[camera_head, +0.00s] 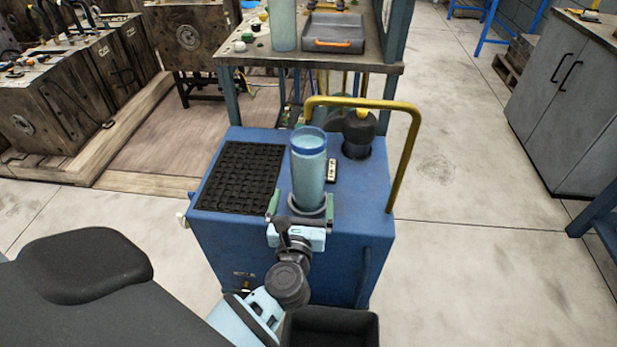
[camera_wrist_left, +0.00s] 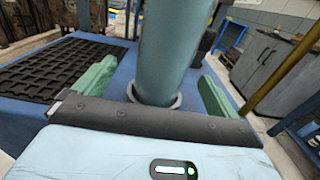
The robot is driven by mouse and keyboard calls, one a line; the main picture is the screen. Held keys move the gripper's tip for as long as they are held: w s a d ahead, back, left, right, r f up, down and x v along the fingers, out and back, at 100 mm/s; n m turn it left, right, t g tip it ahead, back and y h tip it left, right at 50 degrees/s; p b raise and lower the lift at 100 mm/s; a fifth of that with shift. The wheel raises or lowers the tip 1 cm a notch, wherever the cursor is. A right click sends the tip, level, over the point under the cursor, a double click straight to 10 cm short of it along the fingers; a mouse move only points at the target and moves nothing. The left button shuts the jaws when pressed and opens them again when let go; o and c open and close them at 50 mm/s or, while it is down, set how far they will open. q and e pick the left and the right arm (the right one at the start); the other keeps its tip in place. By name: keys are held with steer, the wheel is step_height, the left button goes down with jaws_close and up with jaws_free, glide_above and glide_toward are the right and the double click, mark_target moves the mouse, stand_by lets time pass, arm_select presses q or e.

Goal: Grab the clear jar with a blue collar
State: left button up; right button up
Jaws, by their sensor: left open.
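The clear jar with a blue collar (camera_head: 308,172) stands upright on top of a blue cart (camera_head: 357,200), its base in a grey ring. It looks pale teal, with the blue collar at its top. My left gripper (camera_head: 301,204) is at the jar's lower part, coming from the near side. In the left wrist view the jar (camera_wrist_left: 170,50) rises between the two green fingers, one on each side. The fingers are open, with a visible gap to the jar on each side. The jar's top is out of the wrist view. My right gripper is not in view.
A black grid mat (camera_head: 240,177) covers the cart's left side. A black round-topped item (camera_head: 358,135) stands behind the jar at right. A yellow handle rail (camera_head: 414,150) arches over the cart's back and right. A workbench (camera_head: 385,68) with a grey tray (camera_head: 333,33) stands behind.

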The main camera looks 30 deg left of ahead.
arm_select(q)
steer(key=shift+d+r+x, duration=0.1)
steer(key=shift+x, duration=1.5)
steer(key=shift+d+r+x, duration=0.1)
steer(key=shift+x, duration=1.45)
steer(key=shift+w, duration=0.1)
steer(key=c, duration=1.6)
steer(key=shift+r, duration=0.15)
steer(key=shift+c, duration=0.8)
steer(key=shift+c, duration=0.2)
